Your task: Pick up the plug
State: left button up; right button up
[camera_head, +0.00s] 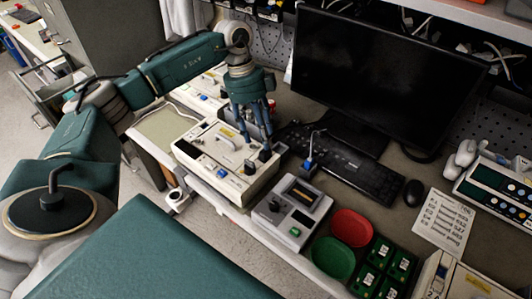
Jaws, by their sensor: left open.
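My left gripper (256,138) comes in from the upper left and points down over the back right part of a cream infusion pump (213,163). Its fingers are apart, and I see nothing held between them. Small black plug-like pieces stand on the pump's right side, one (264,154) just below the fingertips and one (249,167) nearer the front. I cannot tell if the fingers touch them. A blue plug (308,163) with a thin cable rising from it stands upright behind a grey tester (292,208), to the right of the gripper. My right gripper is not in view.
A black monitor (380,75), keyboard (341,168) and mouse (413,192) are at the back. Red (352,227) and green (333,258) dishes and a tray of green parts (388,268) lie at the front right. A printed sheet (443,220) lies beside another device (500,190).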

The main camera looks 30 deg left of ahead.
aim_at(263, 150)
pick_arm(q)
jog(key=p+x, duration=0.2)
jog(key=x, duration=0.1)
jog(key=shift+s+d+f, duration=0.15)
jog(key=shift+d+f, duration=0.1)
jog(key=shift+d, duration=0.05)
jog(key=shift+d+f, duration=0.1)
jog(key=shift+f, duration=0.4)
jog(key=c, duration=1.2)
grip_shut()
